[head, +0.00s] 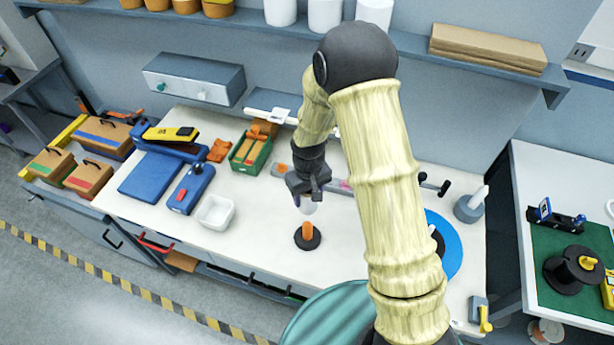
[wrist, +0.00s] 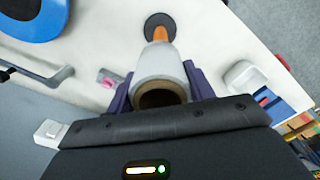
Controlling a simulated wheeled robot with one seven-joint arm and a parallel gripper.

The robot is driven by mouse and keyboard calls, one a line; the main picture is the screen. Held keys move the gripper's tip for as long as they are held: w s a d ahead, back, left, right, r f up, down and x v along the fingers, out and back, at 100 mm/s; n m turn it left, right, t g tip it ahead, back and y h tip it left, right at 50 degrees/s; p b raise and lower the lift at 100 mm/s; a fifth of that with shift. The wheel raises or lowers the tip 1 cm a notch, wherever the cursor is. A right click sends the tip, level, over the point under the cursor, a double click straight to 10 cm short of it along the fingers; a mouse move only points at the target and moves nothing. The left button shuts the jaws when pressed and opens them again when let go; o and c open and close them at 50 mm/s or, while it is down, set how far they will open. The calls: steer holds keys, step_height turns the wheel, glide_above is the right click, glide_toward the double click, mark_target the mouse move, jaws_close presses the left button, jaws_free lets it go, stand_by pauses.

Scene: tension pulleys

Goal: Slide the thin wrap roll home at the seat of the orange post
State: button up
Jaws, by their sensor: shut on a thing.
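The orange post (head: 307,231) stands upright on a round dark base (head: 307,241) on the white bench. The thin wrap roll (wrist: 160,74) is a pale, translucent roll with a brown core. My gripper (wrist: 158,88) is shut on it, with one finger on each side. In the head view the roll (head: 307,207) hangs below my gripper (head: 308,185), just behind and above the post, and is partly hidden by the fingers. In the wrist view the post (wrist: 160,33) shows beyond the roll's far end. Whether the post tip enters the core is hidden.
A white bin (head: 215,212) stands left of the post. A blue disc (head: 446,243) lies to the right, partly behind my arm. Blue cases (head: 152,176) and a green box (head: 250,152) sit farther left. The bench around the post base is clear.

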steer(key=shift+w+r, duration=0.1)
steer(key=shift+r, duration=0.05)
steer(key=shift+f+b, duration=2.45)
steer(key=shift+f, duration=1.05)
steer(key=shift+f, duration=0.15)
